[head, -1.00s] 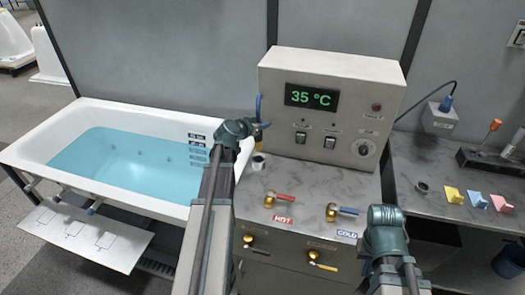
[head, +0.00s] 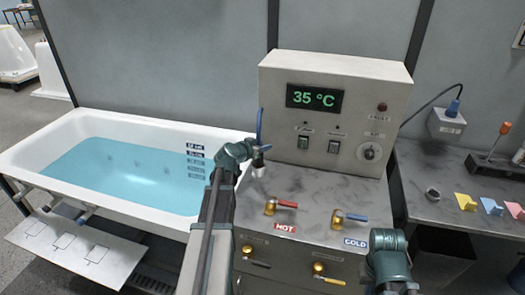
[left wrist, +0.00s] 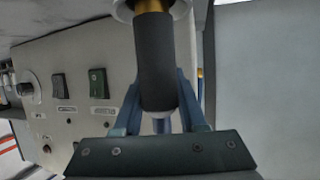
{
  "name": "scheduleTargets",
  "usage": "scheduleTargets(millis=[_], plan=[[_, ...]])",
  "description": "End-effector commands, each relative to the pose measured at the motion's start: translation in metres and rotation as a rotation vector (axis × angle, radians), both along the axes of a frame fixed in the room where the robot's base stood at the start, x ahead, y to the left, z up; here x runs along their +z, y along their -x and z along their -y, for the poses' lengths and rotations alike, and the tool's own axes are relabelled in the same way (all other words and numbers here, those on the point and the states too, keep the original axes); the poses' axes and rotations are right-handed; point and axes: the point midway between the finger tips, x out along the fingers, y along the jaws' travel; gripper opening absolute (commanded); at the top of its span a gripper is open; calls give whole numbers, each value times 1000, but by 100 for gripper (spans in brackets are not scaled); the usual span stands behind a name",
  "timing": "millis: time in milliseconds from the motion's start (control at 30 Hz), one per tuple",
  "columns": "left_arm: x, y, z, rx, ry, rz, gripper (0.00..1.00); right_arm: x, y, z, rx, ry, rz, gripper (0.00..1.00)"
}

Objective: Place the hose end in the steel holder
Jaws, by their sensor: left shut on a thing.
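My left gripper (head: 263,148) is shut on the dark grip of the hose end (left wrist: 155,62), above the counter's left part. Its two blue fingers (left wrist: 160,108) close on both sides of the grip. The blue hose (head: 260,122) rises from the gripper. The steel holder (head: 258,168), a small cup on the counter, is directly below the gripper. In the left wrist view the brass tip (left wrist: 152,5) reaches into the holder's pale ring (left wrist: 181,9); how deep it sits is cut off. My right arm shows at the lower right, but its gripper is not visible.
A control box (head: 334,115) reading 35 °C stands behind the holder. Red (head: 284,204) and blue (head: 352,217) valve levers are on the counter in front. A water-filled bathtub (head: 62,140) is at left. A side bench (head: 430,207) holds coloured blocks.

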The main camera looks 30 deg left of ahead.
Motion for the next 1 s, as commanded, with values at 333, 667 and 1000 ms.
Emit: scheduleTargets(millis=[333, 667, 1000], plan=[[-2, 0, 0, 0, 0, 0, 46, -2, 0, 0, 0, 0, 0, 0], [-1, 0, 0, 0, 0, 0, 71, -1, 0, 0, 0, 0, 0, 0], [16, 27, 0, 3, 0, 0, 71, 16, 0, 0, 0, 0, 0, 0]])
